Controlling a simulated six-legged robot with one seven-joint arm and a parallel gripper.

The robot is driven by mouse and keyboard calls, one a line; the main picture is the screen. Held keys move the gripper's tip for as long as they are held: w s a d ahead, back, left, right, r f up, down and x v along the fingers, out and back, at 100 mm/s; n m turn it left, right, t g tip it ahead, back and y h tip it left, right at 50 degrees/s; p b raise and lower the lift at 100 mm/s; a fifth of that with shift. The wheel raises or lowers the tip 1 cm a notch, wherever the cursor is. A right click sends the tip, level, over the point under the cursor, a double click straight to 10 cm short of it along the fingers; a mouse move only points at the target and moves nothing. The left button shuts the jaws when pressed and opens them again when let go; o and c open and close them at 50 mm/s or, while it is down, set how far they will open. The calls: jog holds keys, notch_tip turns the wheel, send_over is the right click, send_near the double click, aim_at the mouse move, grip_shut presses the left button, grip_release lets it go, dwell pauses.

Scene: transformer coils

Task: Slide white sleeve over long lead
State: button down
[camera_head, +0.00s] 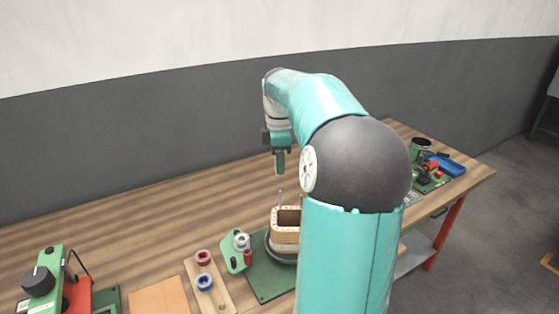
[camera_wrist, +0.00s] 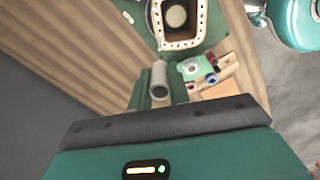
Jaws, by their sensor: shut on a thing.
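The transformer coil (camera_head: 285,232) stands on a dark round base on a green mat (camera_head: 268,287). Two thin upright leads rise from it; the left lead (camera_head: 280,197) looks taller. My gripper (camera_head: 280,168) points down above and behind the coil, apart from the lead tips. In the wrist view my gripper (camera_wrist: 160,92) is shut on a white sleeve (camera_wrist: 158,80), a short hollow tube between the green fingers. The coil (camera_wrist: 177,44) also shows there, beyond the sleeve. The sleeve cannot be made out in the head view. The leads are not clear in the wrist view.
A green holder (camera_head: 231,257) stands left of the coil. A wooden strip (camera_head: 220,297) carries red and blue spools. An orange pad (camera_head: 160,297) and a red-green device (camera_head: 78,292) are farther left. A blue tray (camera_head: 452,167) lies right. The table behind is clear.

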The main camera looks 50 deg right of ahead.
jog(key=shift+s+d+f, duration=0.15)
jog(key=shift+f, duration=2.35)
jog(key=shift+f, duration=2.15)
jog(key=shift+f, duration=0.3)
jog(key=shift+f, duration=0.65)
jog(key=c, duration=1.2)
grip_release()
jog(key=shift+c, duration=0.2)
jog(key=shift+o, duration=0.5)
jog(key=o, duration=0.3)
